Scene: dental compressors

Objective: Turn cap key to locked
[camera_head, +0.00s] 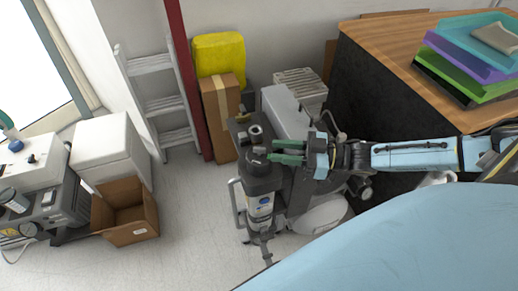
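A dark grey dental compressor (262,187) stands upright on the floor in the middle of the head view. It has a white label on its front and small round fittings (256,131) on top. The cap key is too small to make out clearly; a small dark part (258,151) with a light mark shows on the top by my fingertips. My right gripper (271,151) comes in from the right, its two green fingers apart over the compressor top, pointing left. I see nothing held between them. Contact with the key cannot be told. My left gripper is not in view.
A tall cardboard box (220,112), a yellow container (219,54) and a ladder (160,95) stand behind. An open cardboard box (133,231) and other machines are at the left. A wooden-topped cabinet (390,35) with colored trays (466,62) is at right. Floor left of the compressor is clear.

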